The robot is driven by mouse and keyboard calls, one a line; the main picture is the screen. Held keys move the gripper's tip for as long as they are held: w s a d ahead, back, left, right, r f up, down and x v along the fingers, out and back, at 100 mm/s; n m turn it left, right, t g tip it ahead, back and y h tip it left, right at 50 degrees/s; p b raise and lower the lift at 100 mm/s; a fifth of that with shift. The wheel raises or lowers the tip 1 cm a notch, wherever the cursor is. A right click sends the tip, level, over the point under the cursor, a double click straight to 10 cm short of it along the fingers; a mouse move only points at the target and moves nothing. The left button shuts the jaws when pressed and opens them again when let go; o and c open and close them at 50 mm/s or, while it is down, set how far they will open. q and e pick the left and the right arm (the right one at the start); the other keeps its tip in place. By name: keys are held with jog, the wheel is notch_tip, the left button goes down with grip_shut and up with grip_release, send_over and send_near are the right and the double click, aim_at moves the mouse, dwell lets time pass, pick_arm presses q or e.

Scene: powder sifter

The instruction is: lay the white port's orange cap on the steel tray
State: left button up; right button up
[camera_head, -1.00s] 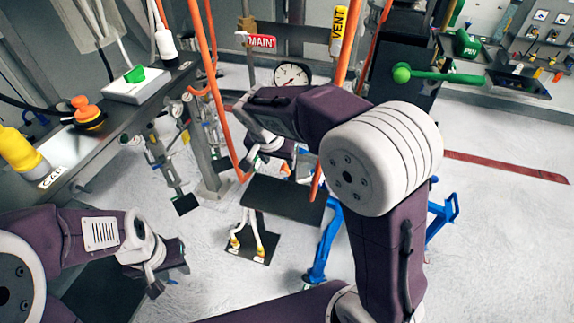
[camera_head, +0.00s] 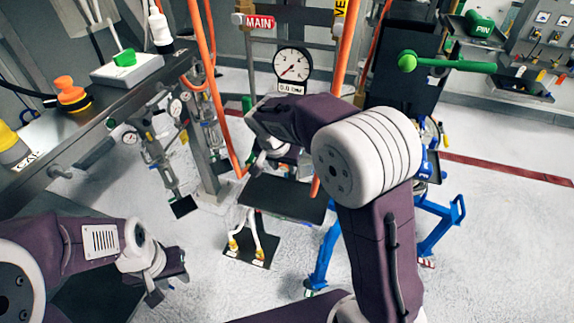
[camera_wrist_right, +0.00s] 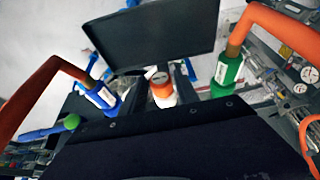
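In the right wrist view, a white port with an orange cap (camera_wrist_right: 162,88) stands between a blue port (camera_wrist_right: 99,97) and a green port (camera_wrist_right: 226,72). The cap appears seated on the white port. A flat dark rectangular plate (camera_wrist_right: 158,36) lies just beyond; I cannot tell if it is the steel tray. It also shows in the head view (camera_head: 284,198). My right gripper (camera_head: 277,158) is above and behind this plate in the head view; its fingertips are largely hidden. My left gripper (camera_head: 170,277) hangs at the lower left, away from the ports.
Orange hoses (camera_head: 350,60) come down around the right arm. A round gauge (camera_head: 292,66) stands behind it. A blue frame (camera_head: 325,258) is at right. Pale floor is open at lower right.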

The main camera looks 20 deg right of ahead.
grip_shut()
jog(key=shift+c, duration=0.5)
grip_release()
grip_shut()
jog(key=shift+s+f, duration=0.1)
jog(key=s+a+b, duration=0.2)
jog(key=s, duration=0.1)
jog(key=shift+s+a, duration=0.25)
